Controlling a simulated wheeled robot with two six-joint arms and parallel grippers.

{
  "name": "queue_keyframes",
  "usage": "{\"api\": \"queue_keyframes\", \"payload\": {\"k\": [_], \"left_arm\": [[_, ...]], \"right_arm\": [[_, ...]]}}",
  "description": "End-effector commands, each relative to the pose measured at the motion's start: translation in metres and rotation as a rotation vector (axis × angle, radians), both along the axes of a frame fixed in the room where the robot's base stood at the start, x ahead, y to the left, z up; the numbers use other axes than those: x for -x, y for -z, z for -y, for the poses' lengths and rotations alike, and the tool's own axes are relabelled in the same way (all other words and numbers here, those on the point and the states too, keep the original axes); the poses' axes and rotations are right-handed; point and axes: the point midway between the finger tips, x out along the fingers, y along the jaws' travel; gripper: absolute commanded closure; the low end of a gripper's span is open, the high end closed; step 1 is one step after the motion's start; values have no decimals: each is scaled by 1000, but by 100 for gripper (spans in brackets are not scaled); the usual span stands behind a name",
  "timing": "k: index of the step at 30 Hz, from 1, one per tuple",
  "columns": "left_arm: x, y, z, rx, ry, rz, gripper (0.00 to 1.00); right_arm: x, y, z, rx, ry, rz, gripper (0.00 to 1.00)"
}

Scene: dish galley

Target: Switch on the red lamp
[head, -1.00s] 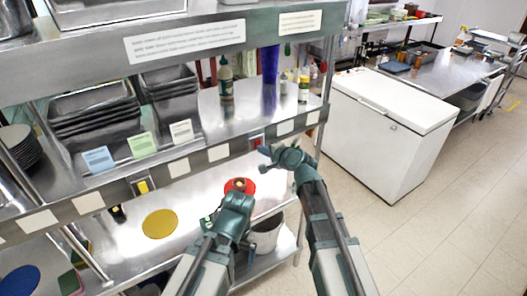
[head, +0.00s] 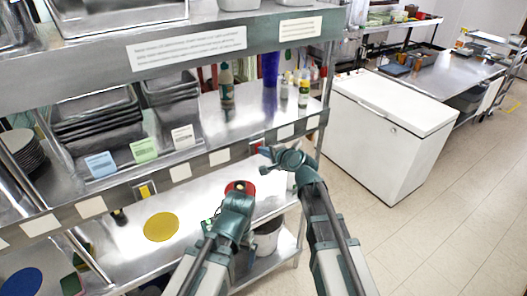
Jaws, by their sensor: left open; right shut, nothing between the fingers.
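A small red switch plate (head: 257,146) is set in the metal front rail of the shelf. My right gripper (head: 267,159) is shut and empty, just below and right of that plate; whether it touches the rail I cannot tell. A round red disc (head: 233,186) lies on the lower shelf, partly hidden behind my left gripper. My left gripper (head: 237,192) is open and empty in front of this disc, its fingers hard to make out. I cannot make out a separate red lamp or whether one is lit.
A yellow switch (head: 147,189) is on the same rail further left, above a yellow disc (head: 161,227). A blue disc (head: 20,281) lies lower left. Bottles (head: 227,87) and metal pans (head: 95,117) stand on the shelf above. A white chest freezer (head: 385,135) stands right; floor beyond is clear.

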Motion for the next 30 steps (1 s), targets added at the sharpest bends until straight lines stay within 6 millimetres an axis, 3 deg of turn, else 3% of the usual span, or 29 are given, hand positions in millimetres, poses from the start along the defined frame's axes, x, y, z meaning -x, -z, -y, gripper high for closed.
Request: {"api": "queue_keyframes", "payload": {"k": [6,15,21,30], "left_arm": [[0,-7,0,0,0,0,0],[0,-35,0,0,3,-1,0],[0,-43,0,-1,1,-2,0],[0,-45,0,-1,0,-2,0]], "right_arm": [[36,-7,8,-1,1,1,100],[85,-36,38,0,2,0,100],[103,-43,49,0,1,0,100],[108,-45,53,0,0,0,100]]}}
